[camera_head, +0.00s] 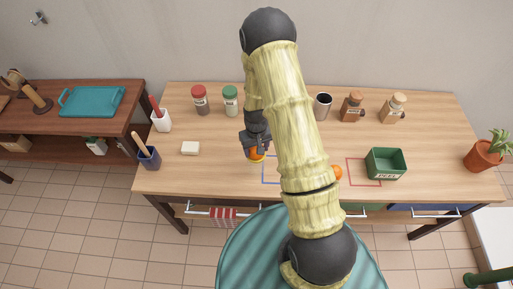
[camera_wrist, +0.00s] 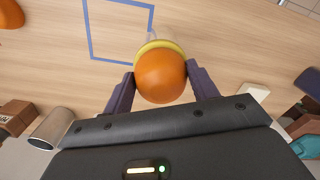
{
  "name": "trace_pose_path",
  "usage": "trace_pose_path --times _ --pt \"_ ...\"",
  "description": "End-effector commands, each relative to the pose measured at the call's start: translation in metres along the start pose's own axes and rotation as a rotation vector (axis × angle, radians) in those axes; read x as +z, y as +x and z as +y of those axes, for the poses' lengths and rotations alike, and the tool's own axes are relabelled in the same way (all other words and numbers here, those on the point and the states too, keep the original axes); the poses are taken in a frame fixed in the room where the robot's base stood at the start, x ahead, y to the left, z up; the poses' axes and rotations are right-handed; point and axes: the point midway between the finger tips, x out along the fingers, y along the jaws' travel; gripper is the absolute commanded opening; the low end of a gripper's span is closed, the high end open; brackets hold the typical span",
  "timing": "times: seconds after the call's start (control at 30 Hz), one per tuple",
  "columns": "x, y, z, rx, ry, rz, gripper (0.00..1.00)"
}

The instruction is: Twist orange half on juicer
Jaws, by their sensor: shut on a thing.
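My gripper (camera_head: 257,146) points down over the left-middle of the table. In the wrist view its two dark fingers (camera_wrist: 160,82) are closed on the sides of an orange half (camera_wrist: 161,77), rounded peel toward the camera. The orange half also shows below the gripper in the head view (camera_head: 257,154). A yellow rim (camera_wrist: 158,46) shows along its far edge. I cannot tell whether this is the cut edge or part of a juicer under it. A small pale, clear shape (camera_wrist: 163,36) juts out beyond the rim. No juicer is plainly visible; the contact below is hidden.
A blue square outline (camera_wrist: 91,38) is marked beside the held orange. Another orange piece (camera_head: 337,172) lies near a red outline and a green box (camera_head: 386,163). My arm hides the table's middle.

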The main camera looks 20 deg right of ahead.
Motion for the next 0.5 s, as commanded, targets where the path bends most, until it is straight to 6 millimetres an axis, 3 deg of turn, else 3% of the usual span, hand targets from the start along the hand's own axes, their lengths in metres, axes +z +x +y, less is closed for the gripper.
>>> trace_pose_path --times 0.33,0.5 --pt "-0.0001 0.0031 0.0 0.0 -0.011 0.0 0.42" --pt "0.0 0.0033 0.0005 -0.001 -0.199 0.0 0.42"
